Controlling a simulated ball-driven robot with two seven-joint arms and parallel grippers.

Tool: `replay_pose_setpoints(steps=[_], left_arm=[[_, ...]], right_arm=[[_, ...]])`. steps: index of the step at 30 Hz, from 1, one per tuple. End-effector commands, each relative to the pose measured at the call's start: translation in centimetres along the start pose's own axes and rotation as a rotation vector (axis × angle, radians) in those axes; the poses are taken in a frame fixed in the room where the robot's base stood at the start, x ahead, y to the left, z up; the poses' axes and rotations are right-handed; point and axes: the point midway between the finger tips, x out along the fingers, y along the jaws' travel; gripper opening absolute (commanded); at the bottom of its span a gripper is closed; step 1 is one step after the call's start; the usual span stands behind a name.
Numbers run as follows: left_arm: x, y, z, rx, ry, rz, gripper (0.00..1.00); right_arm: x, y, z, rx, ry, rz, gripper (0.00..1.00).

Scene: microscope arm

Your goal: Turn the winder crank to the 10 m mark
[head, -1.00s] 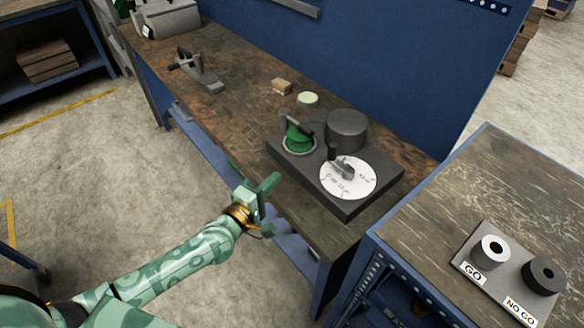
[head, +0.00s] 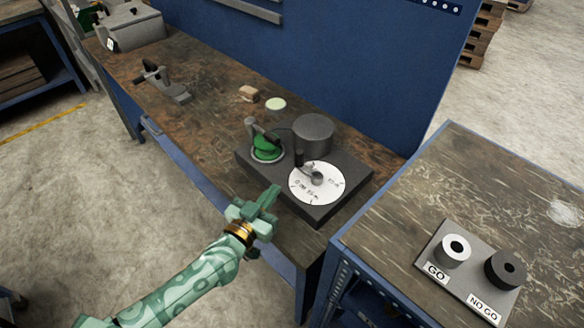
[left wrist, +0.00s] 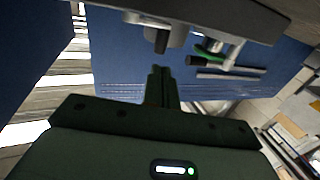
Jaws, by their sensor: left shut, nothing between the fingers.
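The winder has a dark base block (head: 250,163) on the bench, with a grey drum (head: 313,130) at its back. A white dial (head: 335,190) with small printed marks lies on its front right; the print is too small to read surely. A grey crank (head: 316,178) with a dark upright handle (head: 299,157) sits over the dial. A green part (head: 267,148) with a dark-gripped lever stands at the left. My left gripper (head: 273,191) is shut and empty, in front of the block and apart from the crank. Its fingers show in the left wrist view (left wrist: 160,72). My right gripper is out of view.
The bench (head: 210,115) holds a small wooden block (head: 249,93), a pale round disc (head: 275,104) and a grey clamp-like tool (head: 165,85). A blue panel (head: 330,60) stands behind. Another table (head: 400,200) at right carries GO (head: 453,251) and NO GO (head: 506,269) gauges.

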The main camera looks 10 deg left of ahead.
Motion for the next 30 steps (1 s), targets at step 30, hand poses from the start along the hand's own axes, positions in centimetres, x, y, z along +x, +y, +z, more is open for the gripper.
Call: replay_pose_setpoints(steps=[30], left_arm=[[9.8, 0.0, 0.0, -0.002, -0.001, 0.001, 0.00]], right_arm=[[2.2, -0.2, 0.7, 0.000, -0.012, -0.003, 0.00]])
